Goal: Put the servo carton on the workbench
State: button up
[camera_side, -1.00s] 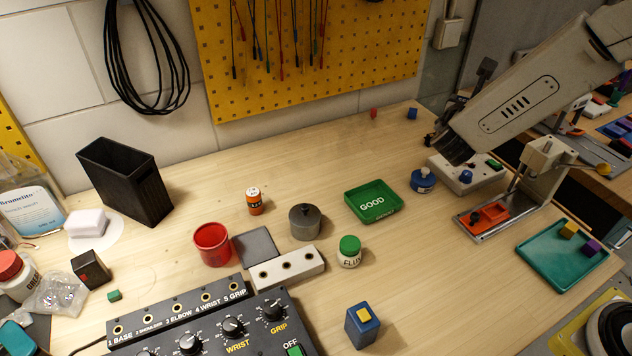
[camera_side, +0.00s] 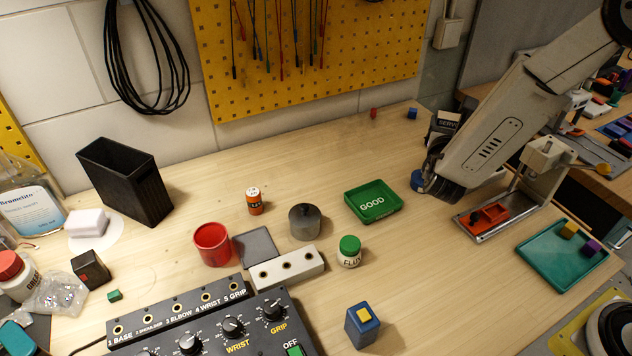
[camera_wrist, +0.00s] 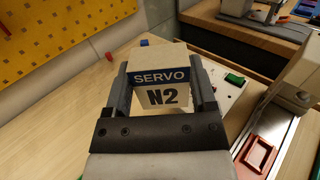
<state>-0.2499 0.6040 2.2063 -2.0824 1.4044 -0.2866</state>
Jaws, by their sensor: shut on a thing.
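The servo carton (camera_wrist: 161,88) is a pale box with a blue SERVO band and N2 on its face in the wrist view. My gripper (camera_wrist: 161,70) is shut on it, one dark finger at each side. In the side view the carton's SERVO label (camera_side: 448,122) shows just beyond my wrist, which hides most of the box and the fingers. The workbench (camera_side: 330,130) is a light wood top. I cannot tell whether the carton touches it.
A green GOOD tray (camera_side: 374,203) lies left of my wrist. A blue-lidded jar (camera_side: 416,181) is partly hidden by my wrist. A metal fixture with a red part (camera_side: 489,216) stands to the right. Bare wood lies towards the pegboard (camera_side: 310,60).

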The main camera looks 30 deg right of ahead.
jog(key=shift+w+d+f, duration=0.15)
jog(key=shift+w+f, duration=1.4)
jog(key=shift+w, duration=0.7)
jog(key=shift+w+d+f, duration=0.2)
jog(key=shift+w+f, duration=1.35)
jog(key=shift+w, duration=0.65)
jog(key=shift+w+d+f, duration=0.15)
jog(key=shift+w+f, duration=1.4)
jog(key=shift+w, duration=0.7)
jog(key=shift+w+f, duration=0.25)
jog(key=shift+f, duration=1.55)
jog(key=shift+f, duration=0.35)
jog(key=shift+s+f, duration=0.1)
jog(key=shift+f, duration=0.05)
